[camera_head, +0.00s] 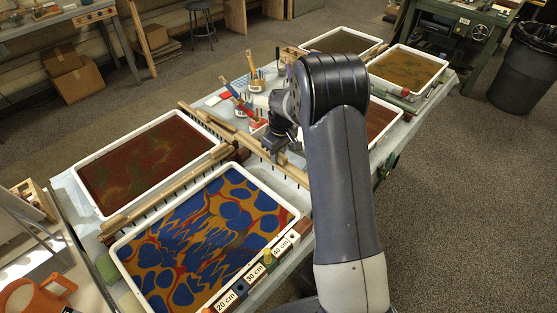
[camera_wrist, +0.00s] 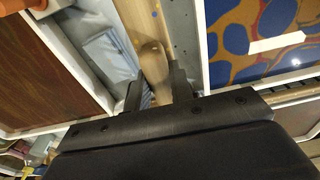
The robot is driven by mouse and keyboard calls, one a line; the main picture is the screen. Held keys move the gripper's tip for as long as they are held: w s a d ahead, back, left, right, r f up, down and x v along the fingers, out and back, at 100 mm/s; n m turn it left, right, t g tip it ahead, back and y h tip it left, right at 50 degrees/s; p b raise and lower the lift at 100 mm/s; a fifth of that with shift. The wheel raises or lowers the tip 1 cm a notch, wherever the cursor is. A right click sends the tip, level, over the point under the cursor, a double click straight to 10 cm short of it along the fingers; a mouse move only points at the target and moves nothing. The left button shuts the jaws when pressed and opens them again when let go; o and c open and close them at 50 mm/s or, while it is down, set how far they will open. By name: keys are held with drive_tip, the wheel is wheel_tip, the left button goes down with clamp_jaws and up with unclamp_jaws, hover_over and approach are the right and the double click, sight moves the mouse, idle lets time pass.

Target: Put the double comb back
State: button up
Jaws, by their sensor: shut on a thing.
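My gripper (camera_head: 276,147) points down over the gap between the trays, with the dark wrist and arm above it. In the wrist view my gripper (camera_wrist: 154,88) is shut on a rounded pale wooden piece, which I take to be the handle of the double comb (camera_wrist: 153,62). A long pale wooden bar with dark teeth (camera_head: 244,139) runs at the gripper in the head view. The arm and fingers hide part of it, and I cannot tell whether it is lifted or resting.
A tray with blue and orange marbling (camera_head: 118,243) is at the front, with labelled 20, 30 and 40 cm slots (camera_head: 255,272) on its near side. A dark red tray (camera_head: 84,187) is at left. Brushes in pots (camera_head: 256,84) stand behind the gripper. More trays (camera_head: 443,66) are at back right.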

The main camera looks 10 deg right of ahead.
wheel_tip(320, 180, down, 3)
drive_tip(key=shift+f+b, duration=0.4)
drive_tip(key=shift+f, duration=0.25)
drive_tip(key=o, duration=0.9)
drive_tip(key=shift+r, duration=0.15)
drive_tip(key=shift+r+p, duration=0.6)
drive_tip(key=shift+p, duration=0.1)
drive_tip(key=r, duration=0.4)
drive_tip(key=r+b, duration=0.1)
drive_tip(key=r, duration=0.3)
drive_tip(key=s+r, duration=0.1)
drive_tip(key=r, duration=0.2)
drive_tip(key=shift+d+r+b, duration=0.3)
drive_tip(key=shift+r, duration=0.1)
